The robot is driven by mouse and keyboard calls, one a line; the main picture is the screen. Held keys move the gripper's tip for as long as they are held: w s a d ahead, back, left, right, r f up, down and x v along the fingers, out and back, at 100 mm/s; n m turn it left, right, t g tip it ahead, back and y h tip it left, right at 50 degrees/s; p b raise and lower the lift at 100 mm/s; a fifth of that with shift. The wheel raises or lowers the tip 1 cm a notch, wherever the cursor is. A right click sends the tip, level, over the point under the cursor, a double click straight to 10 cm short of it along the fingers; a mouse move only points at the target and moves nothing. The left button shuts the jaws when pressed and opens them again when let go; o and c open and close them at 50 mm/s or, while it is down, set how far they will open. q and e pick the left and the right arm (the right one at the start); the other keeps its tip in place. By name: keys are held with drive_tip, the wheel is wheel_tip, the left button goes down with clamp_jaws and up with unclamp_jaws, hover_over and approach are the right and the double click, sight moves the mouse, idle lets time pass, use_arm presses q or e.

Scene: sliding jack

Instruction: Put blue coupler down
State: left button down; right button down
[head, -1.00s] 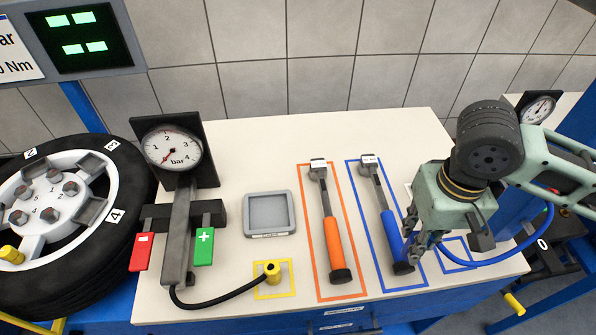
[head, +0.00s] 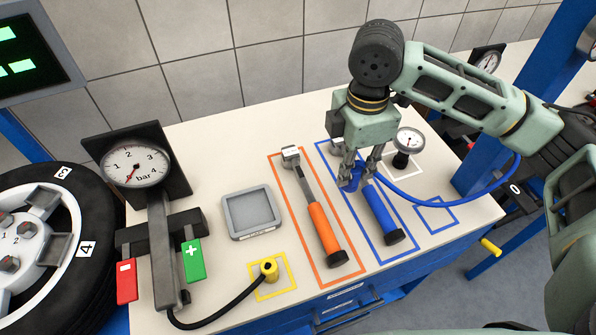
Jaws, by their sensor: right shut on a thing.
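My right gripper (head: 358,180) is shut on the blue coupler (head: 353,179) at the end of a blue hose (head: 425,204). It is over the upper part of the blue-handled wrench (head: 380,212), hiding part of that tool's shaft. I cannot tell whether the coupler touches the wrench or hangs just above it. The small blue square outline (head: 437,214) on the bench lies to the right of the gripper and is empty. My left gripper is not in view.
An orange-handled wrench (head: 321,225) lies left of the blue one. A grey tray (head: 251,212), a yellow coupler (head: 269,268) and a large bar gauge (head: 137,166) stand further left. A small gauge (head: 409,140) stands behind the gripper.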

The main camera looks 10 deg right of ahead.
drive_tip(key=w+n, duration=0.2)
drive_tip(key=n, duration=0.3)
drive_tip(key=n+p, duration=0.4)
drive_tip(key=n, duration=1.4)
hover_over(283, 198)
wheel_tip(283, 198, down, 10)
drive_tip(key=shift+f, duration=0.5)
drive_tip(key=shift+f, duration=0.15)
drive_tip(key=c, duration=1.9)
unclamp_jaws()
